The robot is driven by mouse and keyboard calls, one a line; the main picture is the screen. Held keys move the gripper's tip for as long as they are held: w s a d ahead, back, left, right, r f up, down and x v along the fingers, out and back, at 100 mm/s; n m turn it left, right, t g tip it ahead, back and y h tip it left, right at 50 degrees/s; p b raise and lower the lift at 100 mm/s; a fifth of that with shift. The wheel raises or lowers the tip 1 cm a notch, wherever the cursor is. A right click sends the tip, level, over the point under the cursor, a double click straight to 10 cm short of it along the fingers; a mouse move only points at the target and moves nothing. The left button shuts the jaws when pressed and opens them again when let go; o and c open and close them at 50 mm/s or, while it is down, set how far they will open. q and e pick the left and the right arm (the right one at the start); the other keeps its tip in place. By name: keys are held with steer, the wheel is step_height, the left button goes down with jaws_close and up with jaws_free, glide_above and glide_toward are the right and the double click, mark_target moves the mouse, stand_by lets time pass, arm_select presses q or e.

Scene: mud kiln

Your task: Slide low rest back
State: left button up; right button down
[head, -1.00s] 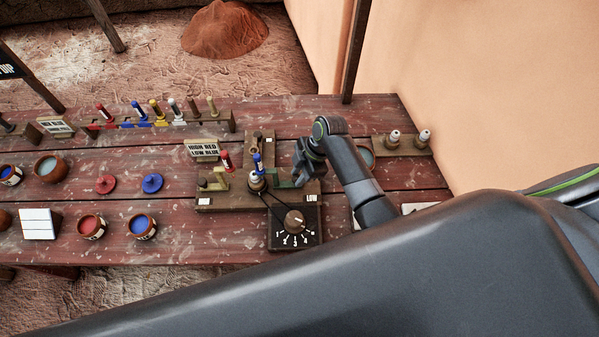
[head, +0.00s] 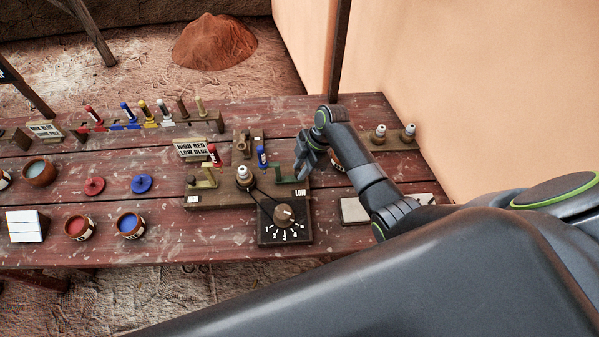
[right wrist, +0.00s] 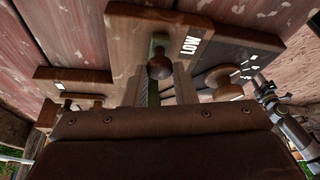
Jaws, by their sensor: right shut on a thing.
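The low rest (head: 287,175) is a green slider on a dark wooden board (head: 225,199), at the end marked LOW. A blue-handled tool (head: 262,157) stands at its inner end, apart from the white-topped spindle (head: 243,174) in the middle. My right gripper (head: 303,170) is at the outer end of the low rest and shut on it. In the right wrist view a round knob (right wrist: 159,66) shows in front of the green strip beside the LOW label; the grip itself is largely hidden. My left gripper is out of view.
A dial box (head: 284,219) adjoins the board's front edge. A yellowish rest (head: 203,178) with a red-handled tool (head: 214,155) is on the left. A sign (head: 192,149) and a tool rack (head: 150,126) stand behind. Paint pots (head: 79,227) and lids fill the left.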

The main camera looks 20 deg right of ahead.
steer(key=shift+d, duration=0.2)
steer(key=c, duration=1.5)
jaws_free()
steer(key=o, duration=0.3)
steer(key=shift+s+d, duration=0.1)
steer(key=shift+d, duration=0.05)
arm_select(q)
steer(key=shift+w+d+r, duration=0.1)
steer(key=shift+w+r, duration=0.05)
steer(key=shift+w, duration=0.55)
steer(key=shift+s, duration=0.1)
arm_select(e)
steer(key=shift+d+r, duration=0.15)
steer(key=shift+r, duration=0.4)
arm_select(q)
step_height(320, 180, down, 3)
steer(key=b, duration=0.3)
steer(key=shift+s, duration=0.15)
arm_select(e)
steer(key=v, duration=1.6)
steer(key=shift+r, duration=0.15)
steer(key=shift+s, duration=0.1)
